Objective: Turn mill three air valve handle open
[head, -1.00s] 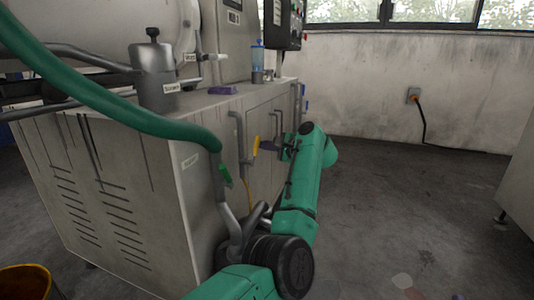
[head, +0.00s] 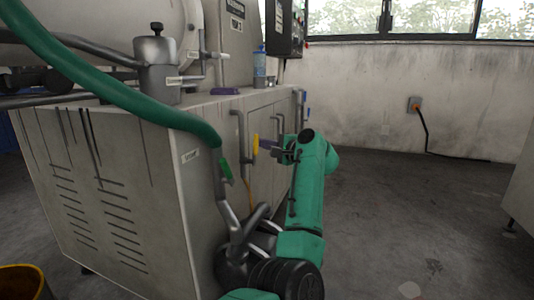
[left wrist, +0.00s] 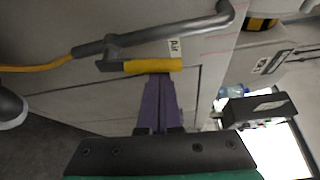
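The air valve handle is a yellow bar (left wrist: 153,66) in the left wrist view, lying along a grey pipe with a tag reading "Air" (left wrist: 174,47). In the head view the yellow handle (head: 255,143) stands nearly upright at the front of the mill cabinet. My left gripper (left wrist: 158,77) has its two purple fingers side by side and closed together. Their tips are at the long edge of the handle; I cannot tell whether they touch it. The left gripper also shows in the head view (head: 264,144), just right of the handle. My right gripper is not in view.
The mill cabinet (head: 130,190) fills the left, with grey bar handles on its front. A yellow bucket (head: 25,280) is at lower left. Floor to the right (head: 400,220) is clear.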

